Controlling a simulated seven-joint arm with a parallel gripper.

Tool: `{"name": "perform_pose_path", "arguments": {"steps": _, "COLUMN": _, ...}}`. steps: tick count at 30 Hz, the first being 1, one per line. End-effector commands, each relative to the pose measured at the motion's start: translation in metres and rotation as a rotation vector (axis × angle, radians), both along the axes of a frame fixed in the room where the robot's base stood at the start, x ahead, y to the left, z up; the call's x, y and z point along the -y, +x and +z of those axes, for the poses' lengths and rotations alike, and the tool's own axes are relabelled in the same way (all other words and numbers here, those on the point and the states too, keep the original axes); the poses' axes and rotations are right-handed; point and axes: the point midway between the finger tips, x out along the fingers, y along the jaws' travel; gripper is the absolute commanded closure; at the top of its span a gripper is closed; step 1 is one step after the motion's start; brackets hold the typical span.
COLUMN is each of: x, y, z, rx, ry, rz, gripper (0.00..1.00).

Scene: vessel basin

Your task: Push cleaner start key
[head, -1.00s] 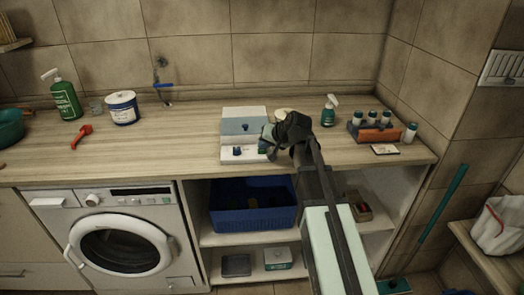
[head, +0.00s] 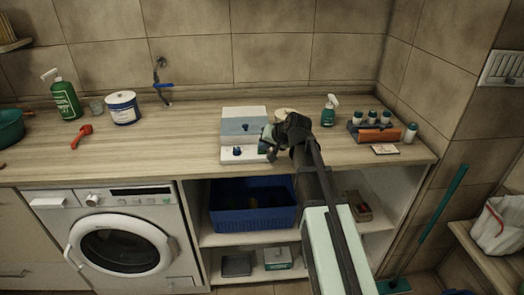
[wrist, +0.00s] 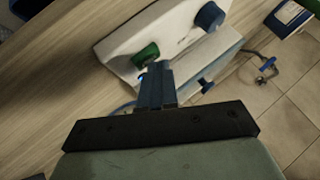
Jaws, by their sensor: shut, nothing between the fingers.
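The cleaner (head: 232,127) is a white box with a grey-blue upper part, standing on the wooden counter; its white front panel (wrist: 172,28) fills the top middle of the wrist view. A green key (wrist: 146,54) and a dark blue knob (wrist: 209,16) sit on that panel. In the head view the knob (head: 237,151) is clear, but the key is largely hidden by my gripper (head: 269,152). My gripper is shut and empty at the cleaner's right front. In the wrist view its fingertips (wrist: 156,70) are just below the green key; I cannot tell whether they touch it.
A green spray bottle (head: 329,111) and a rack of small bottles (head: 377,135) stand to the right. The counter left of the cleaner is clear.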

Motion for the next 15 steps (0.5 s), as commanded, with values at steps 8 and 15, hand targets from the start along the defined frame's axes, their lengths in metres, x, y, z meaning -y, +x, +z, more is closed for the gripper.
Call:
{"name": "perform_pose_path", "arguments": {"steps": 8, "x": 0.0, "y": 0.0, "z": 0.012, "rx": 0.0, "ry": -0.001, "rz": 0.0, "gripper": 1.0}}
{"name": "perform_pose_path", "arguments": {"steps": 15, "x": 0.0, "y": 0.0, "z": 0.016, "rx": 0.0, "ry": -0.001, "rz": -0.001, "gripper": 1.0}}
